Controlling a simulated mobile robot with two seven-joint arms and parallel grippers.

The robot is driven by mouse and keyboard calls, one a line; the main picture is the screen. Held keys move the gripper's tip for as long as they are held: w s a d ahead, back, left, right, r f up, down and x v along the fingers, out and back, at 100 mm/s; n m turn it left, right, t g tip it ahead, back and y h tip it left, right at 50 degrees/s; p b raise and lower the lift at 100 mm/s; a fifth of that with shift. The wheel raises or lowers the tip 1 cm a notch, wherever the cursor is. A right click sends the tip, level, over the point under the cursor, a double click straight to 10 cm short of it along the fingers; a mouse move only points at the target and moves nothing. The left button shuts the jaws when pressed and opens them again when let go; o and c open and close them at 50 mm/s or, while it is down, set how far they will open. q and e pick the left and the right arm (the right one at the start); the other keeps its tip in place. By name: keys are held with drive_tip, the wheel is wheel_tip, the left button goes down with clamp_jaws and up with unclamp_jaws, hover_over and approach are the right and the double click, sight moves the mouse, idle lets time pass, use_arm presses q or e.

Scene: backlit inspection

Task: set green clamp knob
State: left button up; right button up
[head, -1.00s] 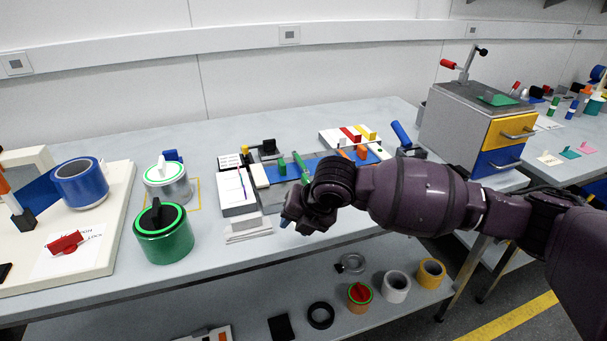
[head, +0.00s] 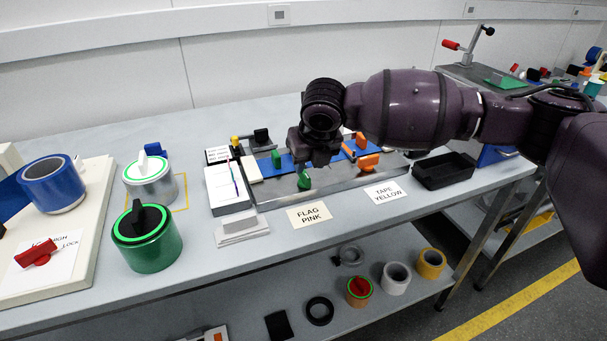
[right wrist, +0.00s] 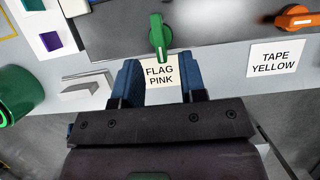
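The green clamp knob (right wrist: 158,37) points toward my right gripper in the right wrist view, just above the FLAG PINK label (right wrist: 160,72). In the head view the green knob (head: 304,181) shows at the front edge of the fixture plate, below my right gripper (head: 314,148). In the right wrist view my right gripper (right wrist: 160,78) is open, its blue fingers apart with nothing between them. The knob lies beyond the fingertips, roughly in line with the gap. A second green clamp (head: 276,160) stands farther back. My left gripper is not in view.
Orange clamp knobs (head: 368,161) stand right of the green one; one also shows in the right wrist view (right wrist: 295,18). A black tray (head: 444,171) lies farther right.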

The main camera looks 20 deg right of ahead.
sight(305, 173)
drive_tip(key=b+x, duration=0.1)
drive_tip(key=x, duration=0.4)
drive_tip(key=shift+w+f, duration=0.1)
drive_tip(key=shift+f, duration=0.05)
clamp_jaws()
